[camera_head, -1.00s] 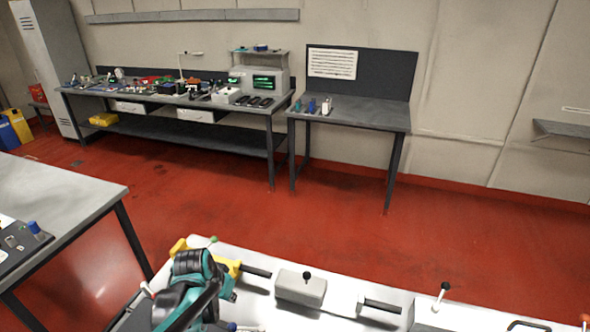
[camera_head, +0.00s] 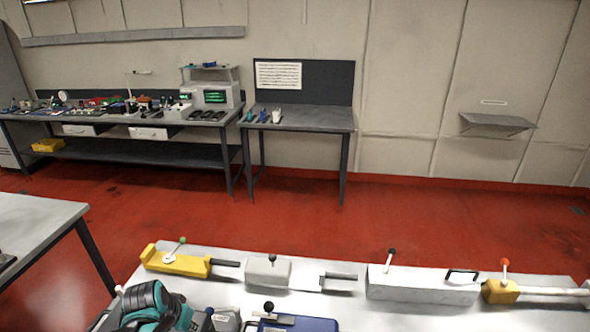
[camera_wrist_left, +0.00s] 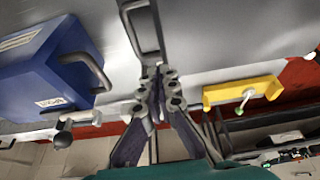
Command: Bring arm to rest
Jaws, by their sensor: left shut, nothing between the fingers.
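My left arm (camera_head: 152,305), teal and black, shows at the lower left of the head view, over the near white table. My left gripper (camera_wrist_left: 157,80) shows in the left wrist view, its fingers together with nothing between them. A grey handle-like part lies just beyond the fingertips; I cannot tell whether they touch it. A blue battery box (camera_wrist_left: 50,70) with a handle is left of the gripper. It also shows in the head view (camera_head: 300,325). A yellow holder (camera_wrist_left: 242,92) is to the right. My right gripper is in neither view.
On the near white table (camera_head: 345,305) stand a yellow clamp (camera_head: 175,262), a grey block (camera_head: 268,271), a long grey block (camera_head: 425,285) and a yellow-ended rod (camera_head: 500,291). A grey table (camera_head: 40,225) is at left. Red floor (camera_head: 300,215) lies clear before the far benches.

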